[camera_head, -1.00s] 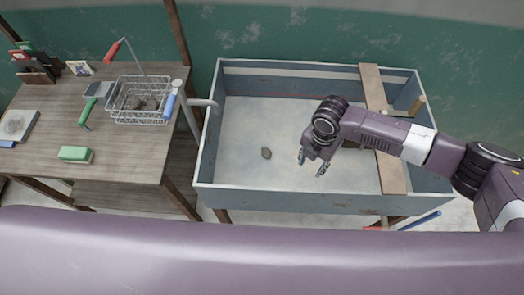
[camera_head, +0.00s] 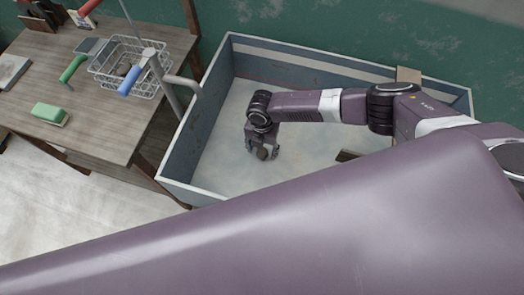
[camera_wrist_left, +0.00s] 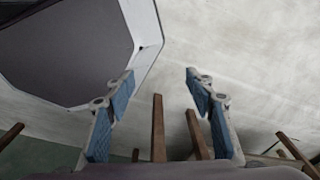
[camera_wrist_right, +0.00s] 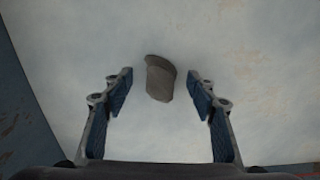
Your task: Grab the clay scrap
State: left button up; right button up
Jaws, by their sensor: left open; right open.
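The clay scrap (camera_head: 263,153) is a small grey-brown lump on the pale floor of the blue-grey trough (camera_head: 226,62). In the right wrist view the scrap (camera_wrist_right: 160,78) shows between and just beyond the fingertips. My right gripper (camera_head: 263,150) is open above the trough floor, with its fingers on either side of the scrap; I cannot tell whether they touch it. The right gripper (camera_wrist_right: 160,82) is empty in its own view. My left gripper (camera_wrist_left: 158,82) is open and empty, away from the scrap, and hidden in the head view.
A wooden table (camera_head: 98,135) at left holds a wire basket (camera_head: 107,75) with lumps in it, a green-backed brush (camera_head: 50,114) and hand tools. A tap pipe (camera_head: 168,92) reaches over the trough's left wall. A plank (camera_head: 408,76) lies across the trough's right side.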

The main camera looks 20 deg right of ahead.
jog(key=shift+c, duration=1.5)
jog(key=c, duration=0.8)
jog(key=shift+c, duration=0.9)
jog(key=shift+r, duration=0.1)
jog(key=shift+r, duration=0.1)
